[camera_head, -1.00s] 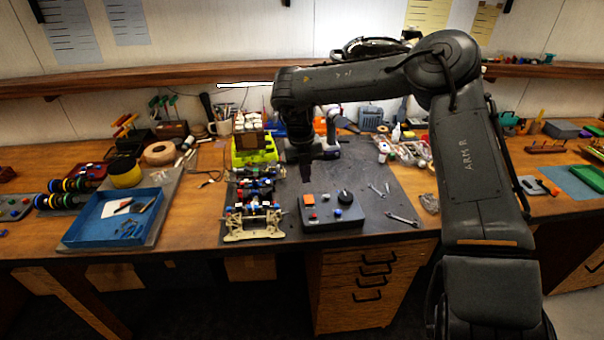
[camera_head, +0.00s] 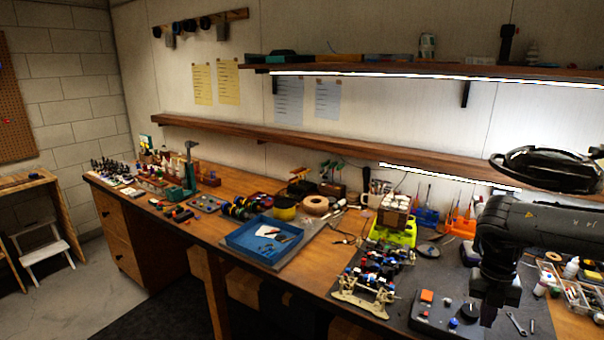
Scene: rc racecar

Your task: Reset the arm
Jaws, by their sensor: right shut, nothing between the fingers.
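My right arm (camera_head: 545,225) comes in from the right edge, and its gripper (camera_head: 488,316) points down over the right part of the workbench. The fingers are shut and appear empty. The gripper hangs above the dark mat, beside the grey control box (camera_head: 440,315) with an orange button and a black knob; whether it touches the box cannot be told. The RC car chassis (camera_head: 365,298) lies on the mat left of the control box, apart from the gripper. My left gripper is out of view.
A blue tray (camera_head: 238,241) with tools sits left of the chassis. A lime-green holder (camera_head: 392,236), wrenches (camera_head: 516,323) and a parts organiser (camera_head: 580,290) stand near the arm. Two shelves run along the wall. A step stool (camera_head: 45,250) stands on the floor at left.

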